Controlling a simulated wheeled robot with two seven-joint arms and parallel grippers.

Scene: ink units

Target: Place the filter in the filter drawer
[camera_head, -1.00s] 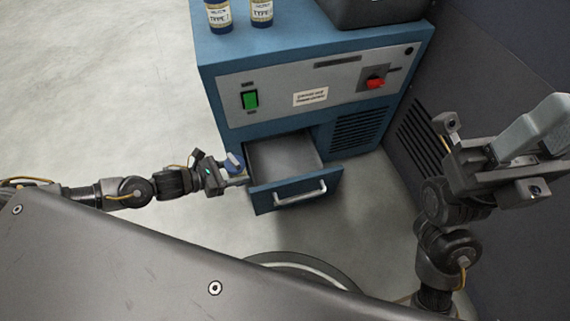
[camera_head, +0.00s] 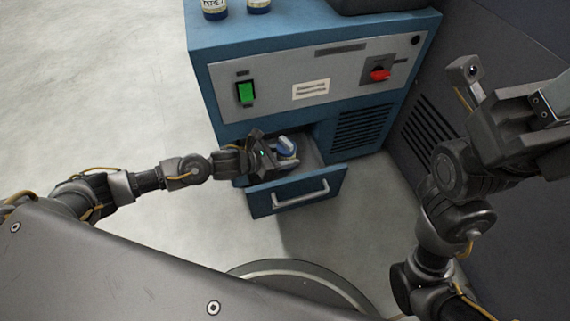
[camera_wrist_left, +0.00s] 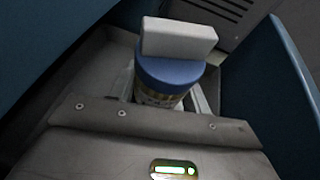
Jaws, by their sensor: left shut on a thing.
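The filter (camera_head: 287,148) is a small cylinder with a blue cap and a pale label band. My left gripper (camera_head: 277,152) is shut on it and holds it over the open filter drawer (camera_head: 297,194), at the drawer's left and back part. In the left wrist view the filter (camera_wrist_left: 168,76) stands between the fingers, with a pale block across its blue cap. The drawer (camera_wrist_left: 90,72) surrounds it there. The filter's lower end is hidden, so I cannot tell whether it touches the drawer floor.
The blue cabinet (camera_head: 204,75) has a green switch (camera_head: 246,93) and a red knob (camera_head: 380,75) above the drawer. Two labelled bottles (camera_head: 214,8) and a dark box stand on top. A dark wall (camera_head: 500,45) is close on the right. The left floor is clear.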

